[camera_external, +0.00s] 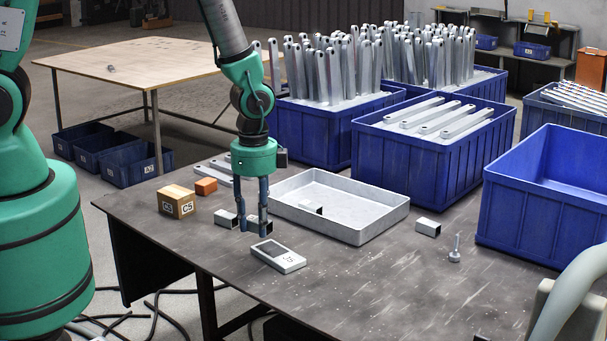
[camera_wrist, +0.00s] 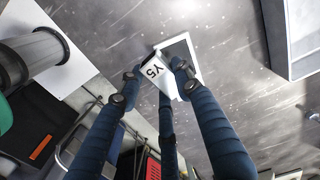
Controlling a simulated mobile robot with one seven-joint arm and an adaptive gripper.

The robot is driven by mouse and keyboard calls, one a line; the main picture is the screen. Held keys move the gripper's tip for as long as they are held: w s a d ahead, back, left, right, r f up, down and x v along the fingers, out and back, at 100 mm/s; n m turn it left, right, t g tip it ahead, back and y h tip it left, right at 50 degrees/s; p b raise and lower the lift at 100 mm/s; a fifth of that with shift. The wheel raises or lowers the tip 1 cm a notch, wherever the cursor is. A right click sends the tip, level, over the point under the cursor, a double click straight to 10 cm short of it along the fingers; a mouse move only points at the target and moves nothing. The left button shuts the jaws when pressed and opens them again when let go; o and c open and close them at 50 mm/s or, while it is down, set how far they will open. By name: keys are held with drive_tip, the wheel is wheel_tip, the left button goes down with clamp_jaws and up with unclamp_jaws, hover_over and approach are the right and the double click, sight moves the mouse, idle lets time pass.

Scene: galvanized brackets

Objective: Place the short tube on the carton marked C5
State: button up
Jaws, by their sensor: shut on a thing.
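My gripper (camera_external: 253,228) points straight down and is shut on a short tube (camera_external: 258,226), a pale square piece with a dark open end. I cannot tell whether the tube is touching the table. In the wrist view, my fingertips (camera_wrist: 156,75) close around a pale piece with a face marked Y5 (camera_wrist: 153,70); the fingers partly hide it. The carton marked C5 (camera_external: 177,202) is a small brown box on the table, left of my gripper, apart from it.
Another short tube (camera_external: 226,219) lies just left of my gripper. A shallow grey tray (camera_external: 350,232) stands to the right, with another tube (camera_external: 428,227) beyond. An orange block (camera_external: 206,186) sits behind the carton.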

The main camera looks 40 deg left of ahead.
drive_tip(key=s+a+r+n, duration=0.1)
drive_tip(key=s+a, duration=0.3)
drive_tip(key=a, duration=0.6)
drive_tip(key=s+a+r+n+p, duration=0.1)
drive_tip(key=s+a, duration=0.4)
drive_tip(key=a, duration=0.5)
drive_tip(key=s+a+r+n+p, duration=0.1)
drive_tip(key=s+a+n, duration=0.3)
drive_tip(key=a, duration=0.6)
drive_tip(key=shift+s+a+r+n, duration=0.3)
drive_tip(key=shift+s+r+n, duration=0.15)
drive_tip(key=shift+r, duration=0.4)
drive_tip(key=shift+w, duration=0.1)
drive_tip(key=b, duration=0.2)
hover_over(175, 193)
drive_tip(key=shift+w+a+f, duration=0.15)
drive_tip(key=shift+f, duration=0.6)
drive_tip(key=shift+f, duration=1.75)
drive_tip(key=shift+f+b, duration=0.1)
drive_tip(key=shift+b, duration=0.2)
